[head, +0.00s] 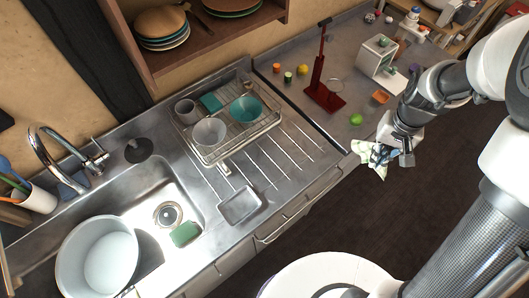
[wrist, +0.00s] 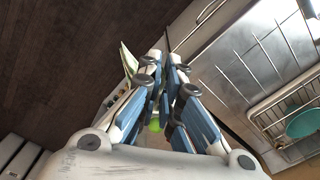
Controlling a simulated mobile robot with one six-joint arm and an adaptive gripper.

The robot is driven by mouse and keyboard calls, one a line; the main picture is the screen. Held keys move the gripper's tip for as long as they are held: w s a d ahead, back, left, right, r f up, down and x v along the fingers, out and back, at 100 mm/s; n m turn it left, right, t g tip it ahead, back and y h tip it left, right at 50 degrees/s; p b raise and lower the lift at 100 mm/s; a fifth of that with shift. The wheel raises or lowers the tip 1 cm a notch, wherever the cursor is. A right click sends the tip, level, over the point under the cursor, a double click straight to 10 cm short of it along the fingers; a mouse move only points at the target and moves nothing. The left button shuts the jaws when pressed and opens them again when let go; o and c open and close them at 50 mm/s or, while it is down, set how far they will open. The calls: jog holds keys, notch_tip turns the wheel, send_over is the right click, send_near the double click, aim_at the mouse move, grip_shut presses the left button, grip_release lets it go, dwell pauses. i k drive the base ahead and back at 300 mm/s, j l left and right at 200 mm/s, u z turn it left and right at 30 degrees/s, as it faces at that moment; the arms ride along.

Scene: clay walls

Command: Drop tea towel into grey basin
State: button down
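The tea towel (head: 375,157), pale with green and dark patches, hangs bunched at my gripper (head: 398,150) at the counter's front edge, right of centre in the head view. In the wrist view, my gripper's (wrist: 166,72) fingers are nearly together, and a pale green-white piece of the towel (wrist: 128,58) sticks out beside them. The gripper looks shut on it, though the grip itself is mostly hidden by the fingers. The grey basin (head: 62,262), round and light grey, stands at the sink's left side, far left of the gripper. Its visible inside looks empty.
A dish rack (head: 262,128) with cups and a bowl stands between gripper and sink. The tap (head: 45,150) arches behind the sink. A red stand (head: 322,75) rises from the right counter, near a lime (head: 356,119). Open shelves (head: 205,40) overhang the back.

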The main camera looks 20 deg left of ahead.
aim_at(101, 256)
jog(key=u, duration=1.6)
jog(key=j+u, duration=0.2)
jog(key=u, duration=0.25)
jog(key=j+u, duration=0.15)
jog(key=u, duration=0.35)
jog(key=i+j+u, duration=0.1)
jog(key=u, duration=0.35)
